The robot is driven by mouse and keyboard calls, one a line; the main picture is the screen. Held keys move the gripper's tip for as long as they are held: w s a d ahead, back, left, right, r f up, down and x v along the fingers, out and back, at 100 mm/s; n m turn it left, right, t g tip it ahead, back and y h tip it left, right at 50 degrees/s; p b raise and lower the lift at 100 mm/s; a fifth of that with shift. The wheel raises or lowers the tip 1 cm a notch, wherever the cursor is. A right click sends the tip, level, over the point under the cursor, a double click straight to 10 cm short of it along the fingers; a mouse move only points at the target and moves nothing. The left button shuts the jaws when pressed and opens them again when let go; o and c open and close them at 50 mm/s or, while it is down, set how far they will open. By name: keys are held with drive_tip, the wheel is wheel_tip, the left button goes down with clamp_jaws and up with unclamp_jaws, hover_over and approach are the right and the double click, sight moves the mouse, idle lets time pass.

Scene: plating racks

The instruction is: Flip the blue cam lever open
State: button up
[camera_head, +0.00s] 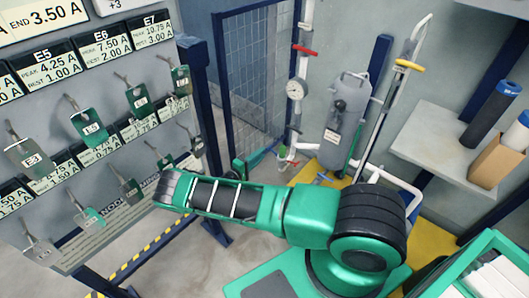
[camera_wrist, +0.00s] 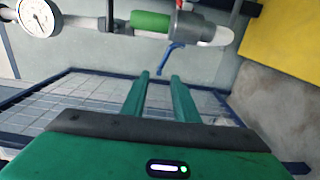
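The blue cam lever (camera_wrist: 168,57) shows in the wrist view, hanging at an angle below a grey coupling (camera_wrist: 194,30) on the pipe, next to a green sleeve (camera_wrist: 151,21). My gripper (camera_wrist: 159,76) has its two green fingers apart with an empty gap between them. In the picture the fingertips lie just below the lever's lower end; I see no contact, and the exact depth gap is unclear. In the head view my gripper (camera_head: 262,157) shows partly behind my forearm, reaching toward the pipework. The lever is too small to make out surely there.
A pressure gauge (camera_head: 296,89) sits on the upright pipe, near a red handle (camera_head: 304,50). A grey tank (camera_head: 346,120) stands beside it. A blue-framed mesh panel (camera_head: 250,70) is behind. A tag board (camera_head: 95,110) fills the left, and a shelf (camera_head: 440,140) the right.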

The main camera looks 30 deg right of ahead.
drive_tip(key=v, duration=0.5)
idle(0.4)
